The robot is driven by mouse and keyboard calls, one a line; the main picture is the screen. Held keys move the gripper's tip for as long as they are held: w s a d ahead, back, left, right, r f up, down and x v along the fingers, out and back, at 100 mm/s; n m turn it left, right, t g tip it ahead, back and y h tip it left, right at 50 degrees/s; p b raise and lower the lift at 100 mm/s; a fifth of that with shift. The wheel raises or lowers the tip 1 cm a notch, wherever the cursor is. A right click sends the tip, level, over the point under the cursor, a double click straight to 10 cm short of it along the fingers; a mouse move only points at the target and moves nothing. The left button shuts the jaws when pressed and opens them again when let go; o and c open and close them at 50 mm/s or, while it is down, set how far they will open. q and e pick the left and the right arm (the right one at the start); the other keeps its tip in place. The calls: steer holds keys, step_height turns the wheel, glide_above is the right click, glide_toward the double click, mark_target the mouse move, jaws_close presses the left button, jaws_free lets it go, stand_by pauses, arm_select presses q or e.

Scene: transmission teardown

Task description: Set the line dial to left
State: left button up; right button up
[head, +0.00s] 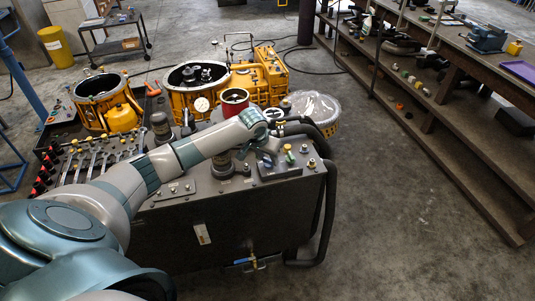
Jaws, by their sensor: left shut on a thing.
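My left arm reaches across from the left. Its gripper (267,159) points down at the left part of a small dark control panel (281,170) on top of the dark cabinet (226,218). The gripper is shut on the line dial, which is mostly hidden by the fingers, so which way it points cannot be told. Right of the fingers, a green-topped knob (290,158) and a metal fitting (311,163) stand on the panel. My right gripper is not in view.
Thick black hoses (328,215) run down the cabinet's right side. Behind it are yellow transmission housings (262,76), a red can (234,100) and a lined basket (316,106). Wrenches (100,158) lie at left. A long workbench (450,62) stands right, with clear floor between.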

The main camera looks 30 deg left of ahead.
arm_select(q)
steer(key=shift+r, duration=0.1)
steer(key=o, duration=1)
steer(key=shift+o, duration=0.2)
steer(key=shift+s+r+b, duration=0.25)
steer(key=shift+r+b, duration=0.05)
steer(key=shift+r, duration=0.25)
steer(key=b+v, duration=0.4)
steer(key=v, duration=1.2)
steer(key=shift+d, duration=0.1)
